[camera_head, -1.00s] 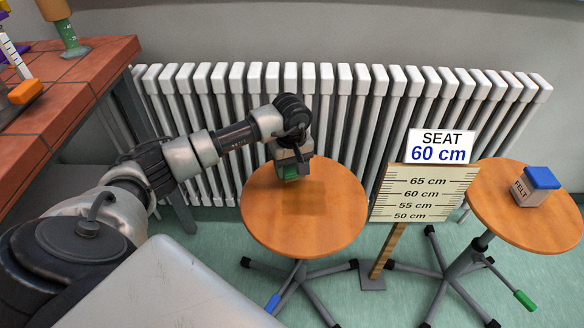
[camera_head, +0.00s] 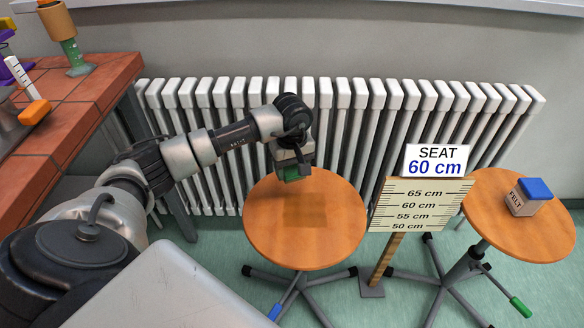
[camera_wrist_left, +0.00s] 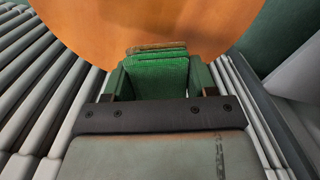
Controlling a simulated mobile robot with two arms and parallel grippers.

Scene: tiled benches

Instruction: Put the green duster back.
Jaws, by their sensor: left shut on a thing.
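The green duster (camera_wrist_left: 160,76) is between the fingers of my left gripper (camera_wrist_left: 160,85) in the left wrist view. In the head view the left gripper (camera_head: 292,172) is over the back part of the left round wooden stool (camera_head: 330,225), and a bit of the green duster (camera_head: 290,178) shows below it. The gripper is shut on the duster. Whether the duster touches the seat I cannot tell. My right gripper is not in view.
A blue-topped block marked FELT (camera_head: 524,198) sits on the right stool (camera_head: 500,230). A height board (camera_head: 418,205) with a sign "SEAT 60 cm" (camera_head: 437,159) stands between the stools. A white radiator (camera_head: 350,120) runs behind. A tiled bench (camera_head: 95,90) is at left.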

